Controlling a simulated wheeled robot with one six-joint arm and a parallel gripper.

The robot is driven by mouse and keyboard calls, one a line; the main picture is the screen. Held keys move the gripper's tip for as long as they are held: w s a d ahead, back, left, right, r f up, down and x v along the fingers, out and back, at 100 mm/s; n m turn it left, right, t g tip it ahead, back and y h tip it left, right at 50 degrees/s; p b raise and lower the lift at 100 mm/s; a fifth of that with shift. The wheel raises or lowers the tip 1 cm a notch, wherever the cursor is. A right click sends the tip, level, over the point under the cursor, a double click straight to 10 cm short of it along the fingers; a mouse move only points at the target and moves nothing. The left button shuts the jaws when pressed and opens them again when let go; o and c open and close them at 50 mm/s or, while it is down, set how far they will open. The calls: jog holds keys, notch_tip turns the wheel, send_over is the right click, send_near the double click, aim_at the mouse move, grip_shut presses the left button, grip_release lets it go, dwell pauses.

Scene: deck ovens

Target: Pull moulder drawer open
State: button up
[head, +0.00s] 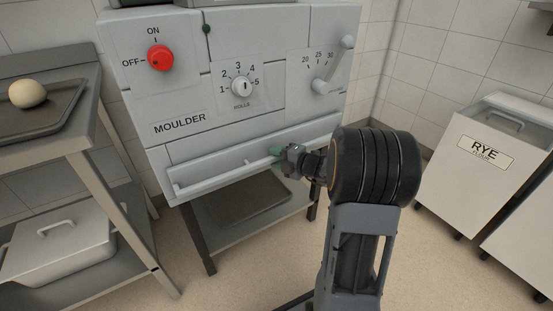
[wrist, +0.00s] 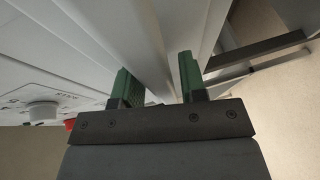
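The moulder (head: 225,100) is a light grey machine in the head view, labelled MOULDER. Its drawer (head: 215,168) is a long pale panel along the bottom front and looks closed. A long bar handle (head: 222,173) runs across the drawer front. My gripper (head: 276,158) is at the right part of this handle, with green fingers above and below the bar. In the wrist view the two green fingers (wrist: 160,85) stand apart, with the pale handle bar (wrist: 148,45) running between them. I see no clear grip on the bar.
A red switch (head: 160,57), a rolls dial (head: 241,87) and a crank (head: 333,68) sit above the drawer. A table with a dough ball (head: 27,93) stands at left. A RYE bin (head: 481,153) stands at right. The floor before the moulder is clear.

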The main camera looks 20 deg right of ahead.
grip_shut()
dwell(0.3)
